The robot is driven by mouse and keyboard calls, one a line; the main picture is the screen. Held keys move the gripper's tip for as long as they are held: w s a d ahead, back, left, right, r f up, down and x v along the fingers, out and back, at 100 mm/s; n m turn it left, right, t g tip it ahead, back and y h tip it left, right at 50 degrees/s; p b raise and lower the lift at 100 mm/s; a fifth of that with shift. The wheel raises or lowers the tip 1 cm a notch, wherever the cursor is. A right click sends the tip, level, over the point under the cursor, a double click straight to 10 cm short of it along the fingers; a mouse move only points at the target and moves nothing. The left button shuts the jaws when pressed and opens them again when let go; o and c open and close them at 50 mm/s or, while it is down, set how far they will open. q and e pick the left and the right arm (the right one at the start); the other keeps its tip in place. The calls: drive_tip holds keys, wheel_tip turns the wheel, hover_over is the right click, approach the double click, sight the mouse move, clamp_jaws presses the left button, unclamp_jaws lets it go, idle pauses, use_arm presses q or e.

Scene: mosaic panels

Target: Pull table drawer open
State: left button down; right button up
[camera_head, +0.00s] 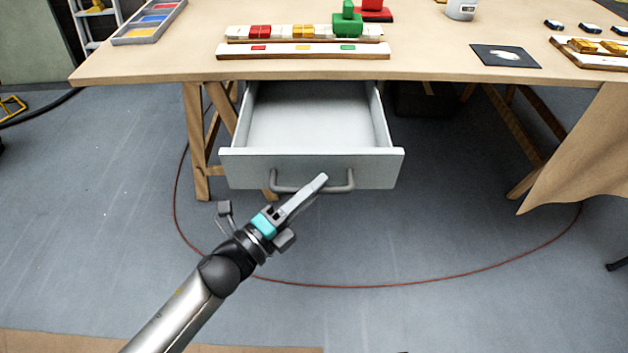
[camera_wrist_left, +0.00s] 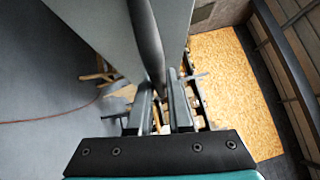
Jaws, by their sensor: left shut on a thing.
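The grey table drawer (camera_head: 310,166) hangs under the wooden table and is pulled well out, showing its empty inside. Its bar handle (camera_head: 342,186) runs across the lower middle of the front. My left gripper (camera_head: 318,184) reaches up from the lower left to the handle and is shut on it. In the left wrist view the dark handle bar (camera_wrist_left: 147,45) runs between the two fingers (camera_wrist_left: 163,100), with the grey drawer front (camera_wrist_left: 95,30) beside it. My right gripper is in neither view.
The wooden table top (camera_head: 430,70) carries a colour-block board (camera_head: 303,51), a sorting tray (camera_head: 150,22), a dark square card (camera_head: 505,56) and a white cup (camera_head: 461,9). Trestle legs (camera_head: 195,140) stand left and right of the drawer. The floor in front is clear, with a red line (camera_head: 400,285) curving across it.

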use_arm(q)
drive_tip(key=shift+s, duration=0.25)
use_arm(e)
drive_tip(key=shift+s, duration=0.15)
use_arm(q)
drive_tip(key=c, duration=0.8)
unclamp_jaws()
drive_tip(key=shift+c, duration=0.2)
drive_tip(key=p+v, duration=0.1)
drive_tip(key=v, duration=1.4)
drive_tip(key=shift+p, duration=0.4)
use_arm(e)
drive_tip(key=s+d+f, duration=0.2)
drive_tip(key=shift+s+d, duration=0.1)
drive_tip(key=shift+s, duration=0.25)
